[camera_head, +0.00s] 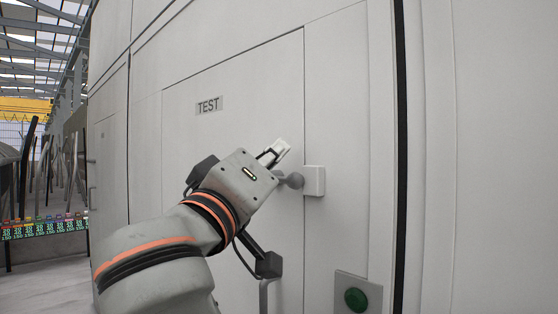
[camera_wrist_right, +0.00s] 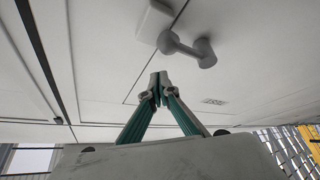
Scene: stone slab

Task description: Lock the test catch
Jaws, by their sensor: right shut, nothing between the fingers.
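The test catch is a pale block (camera_head: 314,180) on the frame right of the door seam. Its grey lever (camera_head: 292,180) points left across the seam onto the door, its left end partly hidden by my right gripper. The right wrist view shows the block (camera_wrist_right: 154,20) and the whole lever (camera_wrist_right: 187,48), with a rounded knob at each end. My right gripper (camera_head: 277,152) is just up and left of the lever in the head view. Its fingertips (camera_wrist_right: 159,80) are together and empty, apart from the lever in the wrist view. My left gripper is out of view.
A TEST label (camera_head: 209,105) is on the pale door (camera_head: 230,85), up and left of the catch. A grey handle (camera_head: 264,297) is below my right gripper. A green button (camera_head: 356,299) is at lower right. The wall right of the catch is clear.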

